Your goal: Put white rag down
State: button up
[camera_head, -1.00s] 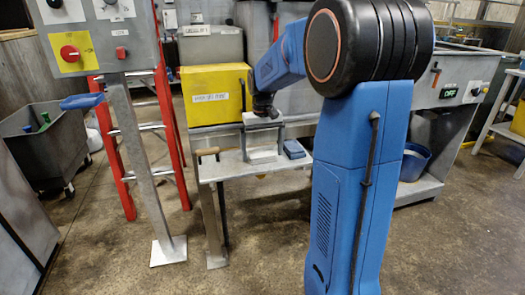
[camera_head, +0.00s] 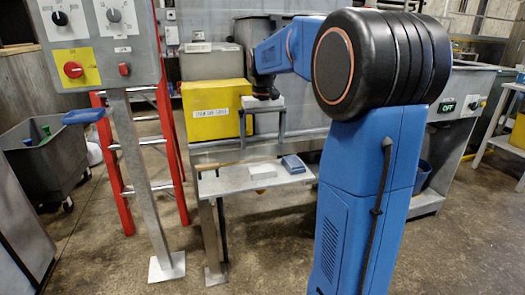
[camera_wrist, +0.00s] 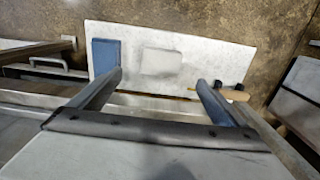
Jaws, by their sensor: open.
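The white rag (camera_head: 262,171), a small folded white block, lies flat on the narrow light-grey shelf (camera_head: 235,187). In the wrist view the white rag (camera_wrist: 162,62) sits near the middle of the shelf (camera_wrist: 220,55). My gripper (camera_head: 263,136) is above the rag with its fingers pointing down and a clear gap beneath them. In the wrist view the fingers of my gripper (camera_wrist: 160,78) are spread wide, with nothing between them.
A folded blue rag (camera_head: 293,163) lies right of the white one on the shelf. A wooden-handled tool (camera_wrist: 238,95) lies along the shelf's back. A yellow box (camera_head: 215,110) stands behind. A control panel on a post (camera_head: 135,170) and a red ladder (camera_head: 178,170) stand left.

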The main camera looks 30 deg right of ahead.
jog(key=s+a+n+t, duration=0.1)
jog(key=s+a, duration=0.5)
jog(key=s, duration=0.2)
jog(key=s+a+n+t, duration=0.1)
jog(key=s+a+t, duration=0.1)
jog(key=s+a, duration=0.5)
jog(key=s+a+f+t, duration=0.1)
jog(key=s+f, duration=0.4)
jog(key=s, duration=0.2)
jog(key=s+a+f+n, duration=0.1)
jog(key=s+f, duration=0.4)
jog(key=s, duration=0.3)
jog(key=shift+a+t, duration=0.4)
jog(key=shift+s+r, duration=0.1)
jog(key=shift+c, duration=0.3)
